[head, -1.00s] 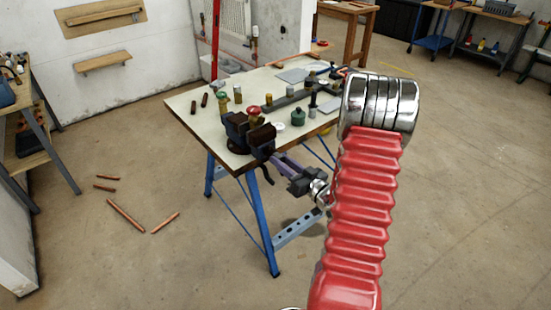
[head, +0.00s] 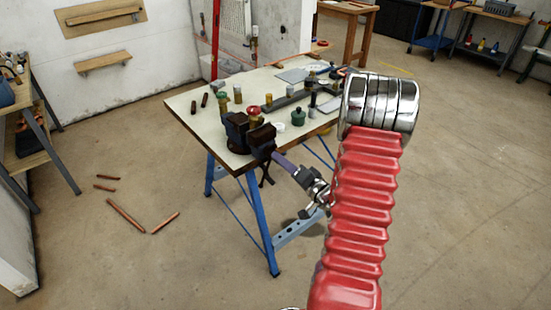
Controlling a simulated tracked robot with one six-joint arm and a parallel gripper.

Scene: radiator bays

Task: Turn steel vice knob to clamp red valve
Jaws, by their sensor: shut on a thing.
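My gripper (head: 274,157) reaches in from the right, low at the front of the vice, and is shut on the vice knob. The knob is mostly hidden by my gripper and the vice's front jaw. A dark piece (head: 266,174) hangs just below the fingertips; I cannot tell what part it is.
The workbench top (head: 190,112) carries a green pot (head: 298,117), brass fittings and pipe pieces behind the vice. Blue trestle legs (head: 258,215) stand below it. Copper pipes (head: 125,214) lie on the floor at left. The floor in front is clear.

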